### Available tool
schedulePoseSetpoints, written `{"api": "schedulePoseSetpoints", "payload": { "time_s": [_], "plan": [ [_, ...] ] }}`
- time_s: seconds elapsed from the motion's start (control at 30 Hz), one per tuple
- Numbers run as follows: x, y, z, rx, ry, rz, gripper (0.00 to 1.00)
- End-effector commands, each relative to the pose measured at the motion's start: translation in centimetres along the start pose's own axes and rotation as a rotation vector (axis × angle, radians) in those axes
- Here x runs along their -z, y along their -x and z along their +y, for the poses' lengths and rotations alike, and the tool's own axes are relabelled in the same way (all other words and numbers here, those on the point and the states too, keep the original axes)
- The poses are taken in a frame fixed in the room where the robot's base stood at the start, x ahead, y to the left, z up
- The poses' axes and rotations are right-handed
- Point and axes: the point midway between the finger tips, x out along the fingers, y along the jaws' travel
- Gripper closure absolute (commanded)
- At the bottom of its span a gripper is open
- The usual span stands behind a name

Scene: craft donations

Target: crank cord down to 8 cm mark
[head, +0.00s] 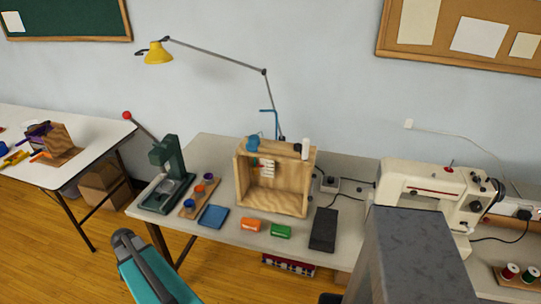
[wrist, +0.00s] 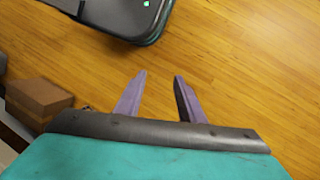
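A wooden box frame (head: 311,180) stands on the workbench in the head view. The cord and the scale's figures are too small to read. My gripper (wrist: 157,82) has two purple fingers apart with nothing between them, over the wooden floor. It is well away from the frame.
A yellow lamp (head: 157,53) reaches over the back.

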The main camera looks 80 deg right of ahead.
Motion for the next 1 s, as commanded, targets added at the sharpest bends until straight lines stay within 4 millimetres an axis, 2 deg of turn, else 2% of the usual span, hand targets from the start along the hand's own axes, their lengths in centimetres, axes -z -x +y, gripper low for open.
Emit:
{"api": "schedulePoseSetpoints", "payload": {
  "time_s": [0.03, 0.2, 0.43, 0.67, 0.8, 1.0],
  "plan": [
    [-1.6, -1.7, -0.6, -0.015, 0.061, -0.002, 0.64],
    [-6.1, -6.3, -1.9, -0.058, 0.267, -0.005, 0.64],
    [-11.9, -12.2, -2.4, -0.118, 0.544, -0.015, 0.64],
    [-17.4, -17.9, -1.2, -0.183, 0.819, -0.032, 0.64],
    [-20.3, -21.1, 0.2, -0.224, 0.984, -0.046, 0.64],
    [-23.4, -24.6, 2.4, -0.276, 1.186, -0.067, 0.64]
  ]
}}
